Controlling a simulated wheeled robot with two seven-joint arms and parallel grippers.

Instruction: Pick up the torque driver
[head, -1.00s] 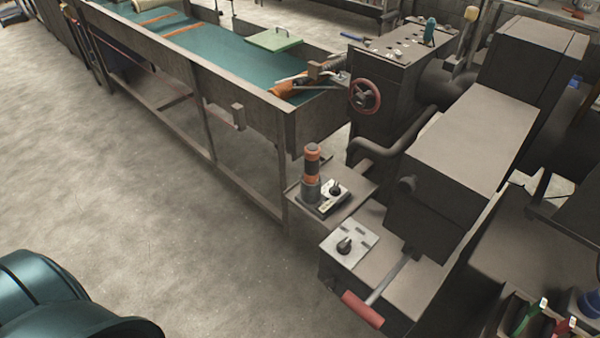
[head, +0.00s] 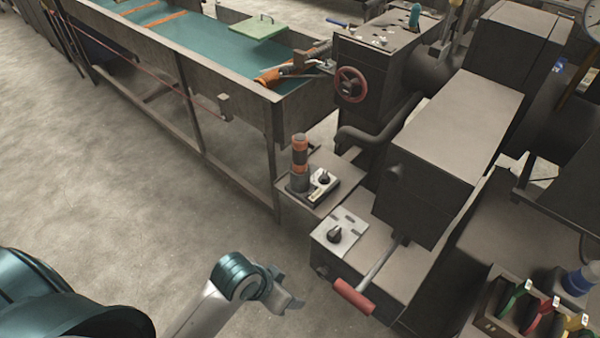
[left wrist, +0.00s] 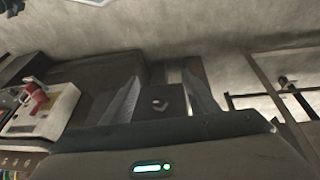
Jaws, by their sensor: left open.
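The torque driver appears to be the orange and dark cylinder (head: 300,153) standing upright in a grey round holder (head: 300,182) on a small side shelf, in the head view. My left gripper (head: 290,293) is low in the middle of the head view, in front of and below the shelf and well apart from the driver. In the left wrist view its two fingers (left wrist: 160,98) are spread with nothing held between them. I cannot make out the driver in the left wrist view. My right gripper is in neither view.
Nearer are a knob panel (head: 345,228) and a red-handled lever (head: 353,297) on the machine (head: 440,150). A red handwheel (head: 350,85) is behind. Open floor (head: 150,200) lies to the left.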

